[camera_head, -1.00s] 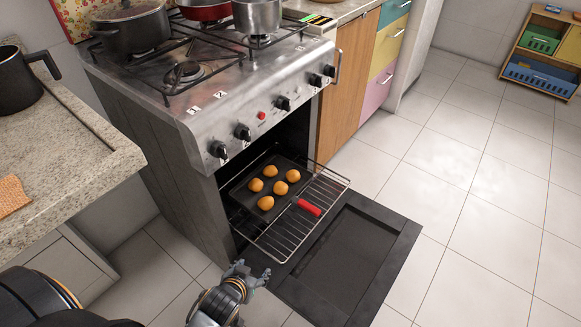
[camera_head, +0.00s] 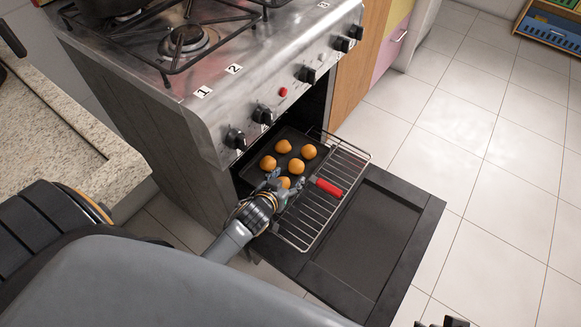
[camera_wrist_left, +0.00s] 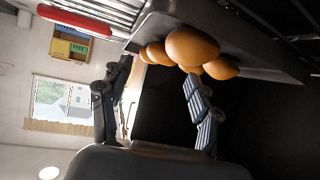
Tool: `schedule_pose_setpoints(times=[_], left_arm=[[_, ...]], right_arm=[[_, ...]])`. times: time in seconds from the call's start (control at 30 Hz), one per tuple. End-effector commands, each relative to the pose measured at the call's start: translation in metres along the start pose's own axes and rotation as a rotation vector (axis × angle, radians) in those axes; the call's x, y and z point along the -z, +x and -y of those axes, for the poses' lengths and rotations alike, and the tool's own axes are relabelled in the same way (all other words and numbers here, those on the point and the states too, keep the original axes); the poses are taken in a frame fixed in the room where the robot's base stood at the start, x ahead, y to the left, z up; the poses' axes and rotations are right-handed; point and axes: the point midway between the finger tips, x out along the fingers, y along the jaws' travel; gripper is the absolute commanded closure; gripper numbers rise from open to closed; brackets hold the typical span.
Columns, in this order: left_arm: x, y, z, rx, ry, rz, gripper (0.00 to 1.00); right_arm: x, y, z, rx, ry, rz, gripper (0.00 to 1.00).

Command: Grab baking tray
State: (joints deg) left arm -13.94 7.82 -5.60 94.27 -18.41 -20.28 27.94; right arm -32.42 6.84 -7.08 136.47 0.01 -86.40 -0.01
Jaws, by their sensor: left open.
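The dark baking tray (camera_head: 297,138) holds several round golden buns (camera_head: 283,146) and lies on the wire rack (camera_head: 306,222) pulled partly out of the oven. A red grip (camera_head: 326,187) lies at its front side; it also shows in the left wrist view (camera_wrist_left: 75,20). My left gripper (camera_head: 283,183) is open at the near front corner of the tray, covering that corner and part of a bun. In the left wrist view its fingers (camera_wrist_left: 150,88) are spread, with the tray (camera_wrist_left: 245,42) and buns just beyond. Contact cannot be told. A dark piece, probably my right gripper (camera_head: 445,322), barely shows at the bottom edge.
The open oven door (camera_head: 375,235) lies low in front of the stove (camera_head: 215,110). A stone counter (camera_head: 60,135) stands at the left. Cabinets (camera_head: 352,60) stand beyond the stove.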

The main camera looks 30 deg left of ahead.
Motion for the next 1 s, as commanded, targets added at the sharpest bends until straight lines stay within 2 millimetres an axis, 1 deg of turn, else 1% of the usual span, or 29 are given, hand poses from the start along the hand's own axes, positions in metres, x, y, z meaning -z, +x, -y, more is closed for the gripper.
schedule_pose_setpoints(times=[0.03,0.17,0.27,0.3,0.4,0.53,0.63,0.8,0.83,0.87,0.9,0.97,1.0], left_arm=[[-0.001,0.005,0.000,0.000,0.001,0.000,0.37],[0.000,0.011,0.000,0.000,0.001,0.000,0.37],[0.002,0.022,0.002,0.000,0.003,-0.002,0.37],[0.004,0.028,0.004,0.000,0.003,-0.003,0.37],[0.006,0.044,0.006,0.001,0.004,-0.001,0.37],[0.006,0.058,0.005,0.000,0.001,0.000,0.37],[0.006,0.061,0.005,0.000,0.001,0.001,0.37],[0.006,0.061,0.005,0.000,0.000,0.001,0.37],[0.006,0.061,0.005,0.000,0.000,0.001,0.39],[0.006,0.061,0.005,0.000,0.000,0.001,0.45],[0.006,0.061,0.005,0.000,0.000,0.001,0.54],[0.006,0.061,0.005,0.000,0.000,0.001,0.66],[0.006,0.061,0.005,0.000,0.000,0.001,0.74]], right_arm=[[-0.001,-0.004,0.000,-0.001,0.000,-0.002,0.70],[-0.001,-0.011,0.000,-0.001,0.001,-0.005,0.70],[-0.001,-0.018,0.000,-0.001,0.001,-0.012,0.70],[-0.002,-0.022,-0.001,-0.002,0.002,-0.015,0.70],[-0.004,-0.013,0.000,-0.001,0.002,-0.011,0.70],[-0.005,-0.009,0.000,-0.001,0.002,-0.011,0.70],[-0.005,-0.008,0.000,-0.001,0.002,-0.011,0.70],[-0.005,-0.009,0.000,-0.001,0.002,-0.011,0.70],[-0.005,-0.009,0.000,-0.001,0.002,-0.011,0.70],[-0.005,-0.009,0.000,-0.001,0.002,-0.011,0.70],[-0.005,-0.009,0.000,-0.001,0.001,-0.011,0.70],[-0.005,-0.009,0.000,-0.001,0.001,-0.011,0.70],[-0.005,-0.009,0.000,-0.001,0.001,-0.011,0.70]])
